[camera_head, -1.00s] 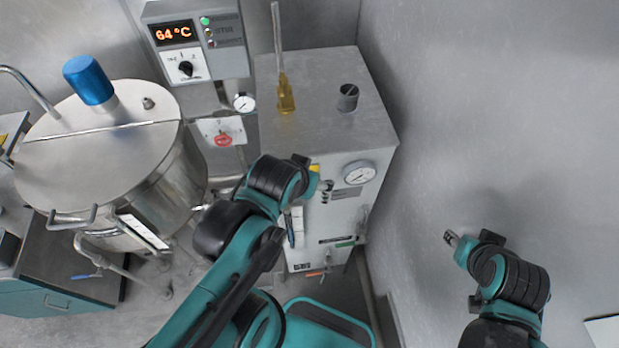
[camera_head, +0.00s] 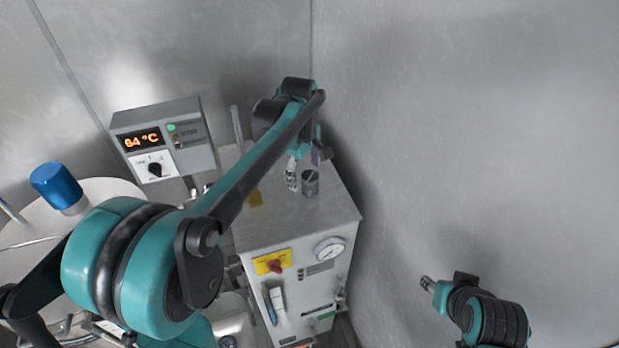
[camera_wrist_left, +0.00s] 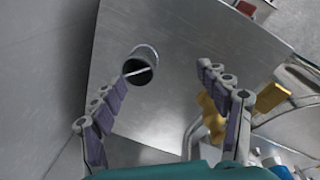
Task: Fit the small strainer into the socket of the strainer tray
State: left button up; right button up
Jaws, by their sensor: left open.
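A small grey metal cup (camera_head: 311,183) with a dark opening stands on the steel cabinet top; it may be the small strainer. It also shows in the left wrist view (camera_wrist_left: 144,56), with a thin bar across its mouth. My left gripper (camera_head: 305,168) is open and empty above the cabinet, close to the cup. In the left wrist view its fingers (camera_wrist_left: 164,78) are spread, with the cup near the left fingertip. My right gripper (camera_head: 427,284) is at the lower right, away from the cup; its jaws are too small to read. I cannot identify the strainer tray or its socket.
The steel cabinet (camera_head: 285,220) has a gauge (camera_head: 329,249) on its front. A control box (camera_head: 163,140) reading 64 °C and a vessel with a blue cap (camera_head: 57,187) are further left. A bare wall is right.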

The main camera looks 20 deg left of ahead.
aim_at(310, 180)
pick_arm(q)
jog(key=w+f+n+g+p, duration=0.1)
jog(key=w+n+p, duration=0.1)
jog(key=w+n, duration=0.25)
jog(key=shift+m, duration=0.35)
jog(key=f, duration=0.8)
jog(key=shift+w+d, duration=0.1)
jog(key=shift+w, duration=0.25)
jog(key=shift+c, duration=0.2)
jog(key=c, duration=1.4)
jog(key=shift+o, duration=0.2)
jog(key=shift+r, duration=0.15)
